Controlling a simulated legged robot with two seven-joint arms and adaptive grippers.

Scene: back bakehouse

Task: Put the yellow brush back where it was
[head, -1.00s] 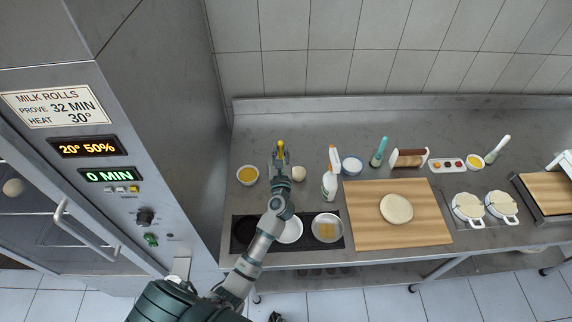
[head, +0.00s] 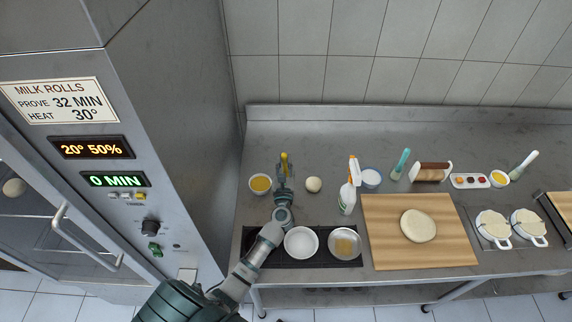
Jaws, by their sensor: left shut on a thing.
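The yellow brush (head: 284,157) is in my left gripper (head: 284,169), in the head view. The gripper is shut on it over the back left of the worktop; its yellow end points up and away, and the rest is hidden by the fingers. A bowl of yellow liquid (head: 260,184) stands just left of the gripper. A pale dough ball (head: 314,184) lies to its right. I cannot tell how high the brush is above the worktop. My right gripper is not in view.
A spray bottle (head: 347,201) and a white bowl (head: 371,179) stand further right. A teal brush (head: 401,163) stands behind the wooden board (head: 380,255). A black tray (head: 270,259) with bowls is at the front. The worktop's back strip is clear.

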